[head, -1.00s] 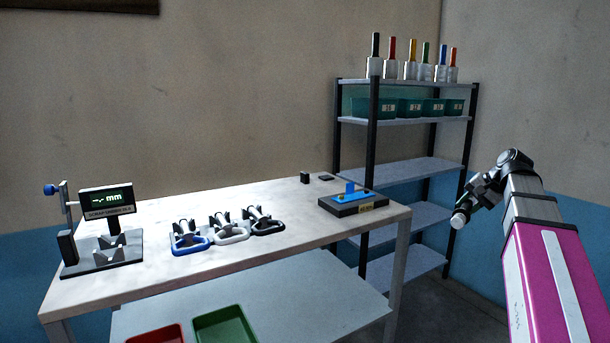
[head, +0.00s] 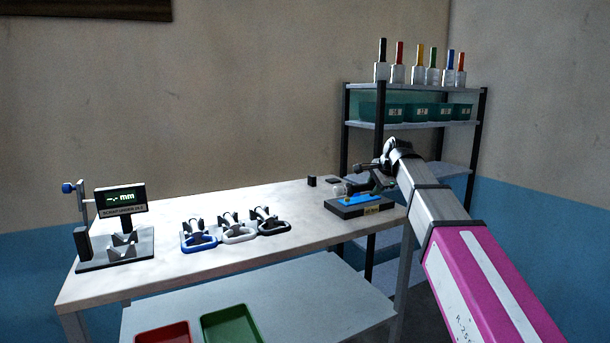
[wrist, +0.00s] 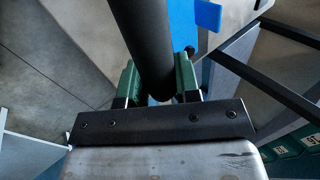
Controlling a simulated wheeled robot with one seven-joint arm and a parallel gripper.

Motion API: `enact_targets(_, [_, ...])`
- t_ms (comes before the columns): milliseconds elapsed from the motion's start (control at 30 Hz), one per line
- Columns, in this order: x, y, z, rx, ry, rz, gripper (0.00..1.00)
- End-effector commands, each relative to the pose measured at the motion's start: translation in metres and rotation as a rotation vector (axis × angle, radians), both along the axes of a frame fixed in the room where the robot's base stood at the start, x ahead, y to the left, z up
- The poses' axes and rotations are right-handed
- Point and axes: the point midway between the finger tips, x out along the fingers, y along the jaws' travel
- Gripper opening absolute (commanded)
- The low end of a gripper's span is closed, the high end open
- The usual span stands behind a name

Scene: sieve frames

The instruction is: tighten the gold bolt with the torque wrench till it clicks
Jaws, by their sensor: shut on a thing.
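My gripper (wrist: 155,85) has green fingers shut on a thick dark cylinder (wrist: 145,40) that looks like a handle; its far end runs out of the wrist view. In the head view my gripper (head: 374,182) is over the right end of the bench, close above a black block (head: 358,209) with a blue part (head: 350,199) on top. The held thing is small and dark there, so I cannot tell for sure that it is the torque wrench. Whether it touches the block is unclear. I cannot make out a gold bolt in either view.
The white bench (head: 165,272) carries a gauge (head: 122,200) with a display and several C-shaped tools with blue, grey and black frames (head: 238,236). A small black block (head: 311,181) stands behind. A shelf rack (head: 415,174) is at the right.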

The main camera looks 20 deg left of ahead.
Motion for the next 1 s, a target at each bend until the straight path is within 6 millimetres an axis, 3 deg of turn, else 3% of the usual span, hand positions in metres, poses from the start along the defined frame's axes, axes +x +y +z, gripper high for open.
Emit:
enact_targets(33, [0.0,0.022,0.004,0.0,-0.003,-0.011,0.0])
enact_targets(400, [-0.022,0.155,0.022,0.001,-0.002,-0.145,0.0])
enact_targets(600, [-0.039,0.21,0.03,0.001,-0.002,-0.197,0.0])
enact_targets(800, [-0.05,0.237,0.034,0.002,-0.001,-0.222,0.0])
enact_targets(1000, [-0.052,0.24,0.027,0.0,0.0,-0.228,0.0])
